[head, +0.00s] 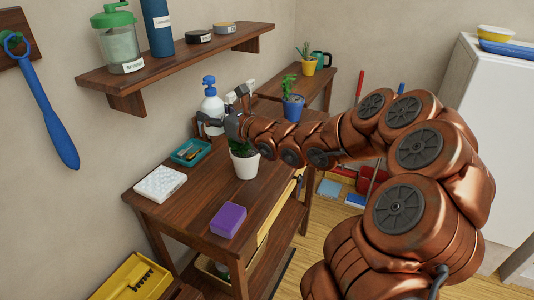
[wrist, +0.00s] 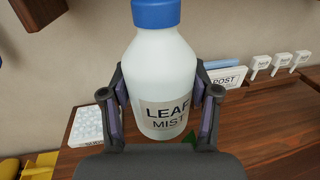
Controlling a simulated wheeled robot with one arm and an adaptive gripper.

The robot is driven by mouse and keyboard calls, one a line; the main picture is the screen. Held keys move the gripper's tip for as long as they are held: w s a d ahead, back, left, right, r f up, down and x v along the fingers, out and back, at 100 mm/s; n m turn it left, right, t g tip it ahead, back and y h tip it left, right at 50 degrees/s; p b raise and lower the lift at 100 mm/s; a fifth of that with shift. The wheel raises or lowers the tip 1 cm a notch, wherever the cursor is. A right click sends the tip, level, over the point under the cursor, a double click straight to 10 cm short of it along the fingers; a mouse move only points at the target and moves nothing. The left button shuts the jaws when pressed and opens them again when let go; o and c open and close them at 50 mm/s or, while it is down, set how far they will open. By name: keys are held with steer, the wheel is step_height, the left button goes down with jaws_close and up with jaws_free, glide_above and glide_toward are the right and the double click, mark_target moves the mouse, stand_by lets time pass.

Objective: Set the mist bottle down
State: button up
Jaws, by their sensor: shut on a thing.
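The mist bottle (head: 212,104) is white with a blue spray top and stands upright over the back part of the wooden table (head: 196,205). In the wrist view the bottle (wrist: 163,65) shows its "LEAF MIST" label facing me. My gripper (head: 217,124) is shut on the bottle, with one finger on each side of its body; the gripper also shows in the wrist view (wrist: 162,100). My gripper hides part of the bottle's lower end in the head view, so I cannot tell whether its base touches the table.
Near the bottle are a teal tray (head: 182,158) and a plant in a white pot (head: 245,167). A white bumpy block (head: 160,184) and purple box (head: 228,220) lie nearer. A wall shelf (head: 170,66) hangs above. Bare tabletop lies between the block and the box.

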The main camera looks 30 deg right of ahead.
steer(key=s+d+f+b, duration=0.1)
steer(key=d, duration=0.2)
steer(key=s+d+f+b, duration=0.1)
steer(key=s+d+b, duration=0.1)
steer(key=d, duration=0.2)
steer(key=s+d+f+b, duration=0.1)
steer(key=d+b, duration=0.1)
steer(key=d, duration=0.1)
steer(key=shift+s+d+f, duration=0.1)
steer(key=shift+s+d, duration=0.15)
steer(key=shift+s, duration=0.05)
steer(key=s+d+f+b, duration=0.6)
steer(key=s+d+f, duration=0.15)
steer(key=d, duration=0.35)
steer(key=shift+m+h, duration=0.3)
steer(key=shift+h, duration=0.1)
steer(key=d+x, duration=0.1)
steer(key=x, duration=0.4)
steer(key=d+x, duration=0.1)
steer(key=x, duration=0.4)
steer(key=d+x, duration=0.1)
steer(key=x, duration=0.4)
steer(key=shift+w+a+b, duration=0.1)
steer(key=shift+w+b, duration=0.3)
steer(key=shift+w, duration=0.05)
steer(key=shift+w+f, duration=0.2)
steer(key=shift+f, duration=0.1)
steer(key=shift+f+b, duration=0.45)
steer(key=shift+f, duration=0.9)
steer(key=shift+f, duration=0.15)
